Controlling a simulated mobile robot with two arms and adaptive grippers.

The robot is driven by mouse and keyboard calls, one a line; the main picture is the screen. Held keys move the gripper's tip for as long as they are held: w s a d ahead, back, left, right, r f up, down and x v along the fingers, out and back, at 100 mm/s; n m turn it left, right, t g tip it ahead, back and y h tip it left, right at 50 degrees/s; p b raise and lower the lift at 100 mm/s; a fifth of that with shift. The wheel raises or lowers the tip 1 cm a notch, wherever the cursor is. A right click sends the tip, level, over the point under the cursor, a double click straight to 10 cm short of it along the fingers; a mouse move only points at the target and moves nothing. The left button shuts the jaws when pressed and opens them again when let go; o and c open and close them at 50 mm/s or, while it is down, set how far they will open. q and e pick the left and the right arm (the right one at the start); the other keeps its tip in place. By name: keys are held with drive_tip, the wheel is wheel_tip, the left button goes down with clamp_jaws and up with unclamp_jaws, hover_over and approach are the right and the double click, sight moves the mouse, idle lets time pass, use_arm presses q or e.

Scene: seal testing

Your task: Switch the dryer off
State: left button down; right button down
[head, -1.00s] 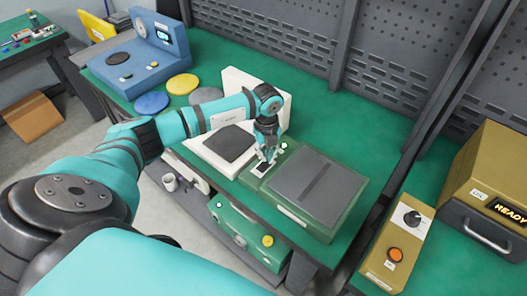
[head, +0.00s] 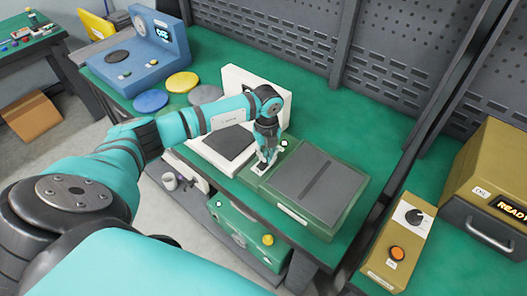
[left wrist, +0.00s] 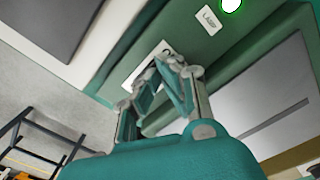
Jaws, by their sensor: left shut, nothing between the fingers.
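A round lamp (left wrist: 231,5) beside a LAMP label glows green. My right gripper is not in view.
A white unit with a dark pad (head: 229,143) stands just left of the gripper. A blue machine (head: 140,55) and coloured discs (head: 182,82) are farther left. A yellow-brown control box (head: 397,245) is at right. Green bench behind the machine is clear.

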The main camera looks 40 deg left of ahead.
use_arm(q)
drive_tip(key=shift+f, duration=0.25)
drive_tip(key=shift+r, duration=0.15)
drive_tip(key=shift+r+p, duration=2.6)
drive_tip(key=shift+r, duration=0.85)
